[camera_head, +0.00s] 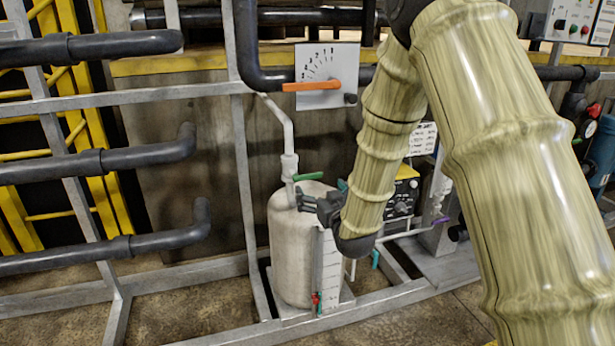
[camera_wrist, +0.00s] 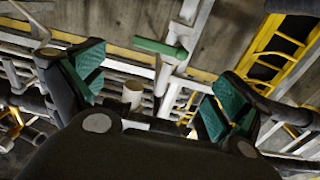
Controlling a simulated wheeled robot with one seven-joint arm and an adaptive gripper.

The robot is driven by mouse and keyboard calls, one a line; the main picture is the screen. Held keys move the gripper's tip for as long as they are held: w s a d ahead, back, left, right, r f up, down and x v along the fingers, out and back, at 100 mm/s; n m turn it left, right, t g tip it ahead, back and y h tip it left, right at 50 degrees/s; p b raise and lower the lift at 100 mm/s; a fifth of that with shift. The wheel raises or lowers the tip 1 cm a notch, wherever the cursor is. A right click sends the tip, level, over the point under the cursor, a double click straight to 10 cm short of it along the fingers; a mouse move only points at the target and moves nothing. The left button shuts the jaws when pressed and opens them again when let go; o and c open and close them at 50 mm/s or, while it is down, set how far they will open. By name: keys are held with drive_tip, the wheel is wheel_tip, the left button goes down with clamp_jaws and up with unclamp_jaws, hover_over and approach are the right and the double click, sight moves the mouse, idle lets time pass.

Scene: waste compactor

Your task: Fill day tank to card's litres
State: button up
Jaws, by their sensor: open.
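The day tank (camera_head: 290,245) is a cream upright cylinder in the middle of the head view. A white marked scale (camera_head: 329,268) runs down its front; I cannot read a level. A green valve handle (camera_head: 307,176) sits on the pipe above it. My gripper (camera_head: 318,194) is open and empty at the tank's top, just below and right of that handle. In the wrist view a green handle (camera_wrist: 160,48) shows beyond and between my green-padded fingers (camera_wrist: 164,75), apart from them. A white card (camera_head: 423,138) with small unreadable print is partly hidden by my arm.
A dial plate (camera_head: 327,62) with an orange pointer or lever (camera_head: 312,86) hangs above the tank. Dark pipes (camera_head: 95,165) and grey frame rails stand left. A yellow-black unit (camera_head: 402,195), a purple handle (camera_head: 440,220) and a red tap (camera_head: 316,300) are nearby.

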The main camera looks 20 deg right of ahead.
sight(307, 176)
drive_tip(key=w, duration=0.5)
drive_tip(key=w+b, duration=0.1)
drive_tip(key=w, duration=0.4)
drive_tip(key=shift+w+a+r, duration=0.1)
drive_tip(key=shift+w+a, duration=0.1)
drive_tip(key=shift+w, duration=0.2)
drive_tip(key=c, duration=1.3)
